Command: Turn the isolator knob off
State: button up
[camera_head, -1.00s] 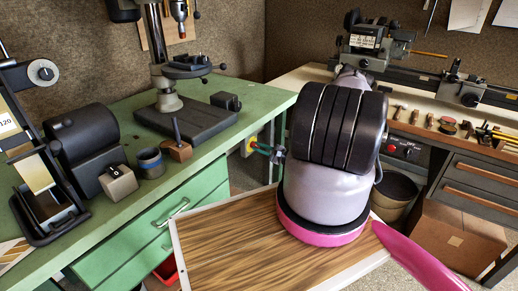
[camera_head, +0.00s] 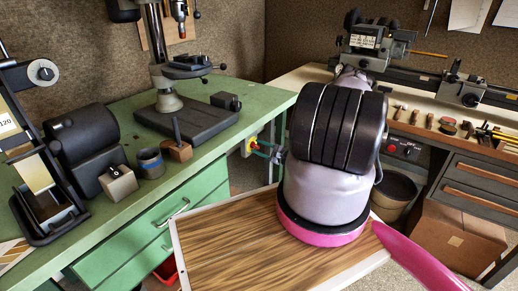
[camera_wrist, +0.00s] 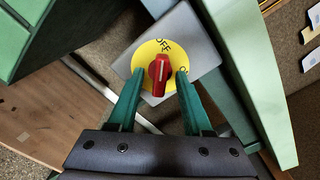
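The isolator is a grey box (camera_wrist: 204,57) with a yellow disc (camera_wrist: 142,62) and a red knob (camera_wrist: 158,76). In the wrist view the knob's white line runs nearly up and down, its upper end toward the OFF lettering. A second label, partly hidden, is at the disc's right. My gripper (camera_wrist: 159,74) is open, its green fingers one on each side of the knob, with a gap showing on both sides. In the head view the isolator (camera_head: 248,147) is on the green bench's right end; my arm hides most of my gripper.
The green bench (camera_head: 235,108) carries a drill press (camera_head: 170,100), a grinder and small blocks. A wooden-topped surface (camera_head: 225,240) lies below my arm. A lathe bench with drawers (camera_head: 470,170), a bin (camera_head: 397,190) and a cardboard box (camera_head: 455,240) stand right.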

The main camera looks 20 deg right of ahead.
jog(key=v, duration=1)
jog(key=shift+s+d, duration=0.2)
jog(key=shift+s, duration=0.15)
jog(key=a+r+n+g, duration=0.4)
jog(key=a+r, duration=0.1)
jog(key=r, duration=0.7)
jog(key=s+a+r+n+g+y, duration=0.1)
jog(key=a+r+n+g, duration=0.35)
jog(key=r, duration=0.75)
jog(key=a+r+n+g, duration=0.4)
jog(key=a+r+g, duration=0.1)
jog(key=r, duration=0.6)
jog(key=s+a+r+n+t+h, duration=0.2)
jog(key=s+a+r+h, duration=0.2)
jog(key=s+r, duration=0.7)
jog(key=s+a+r+n+t+h, duration=0.2)
jog(key=s+a+r+t+h, duration=0.1)
jog(key=s+r, duration=0.8)
jog(key=shift+s+a+r+h, duration=0.15)
jog(key=shift+s+a+h, duration=0.35)
jog(key=shift+s+a, duration=0.15)
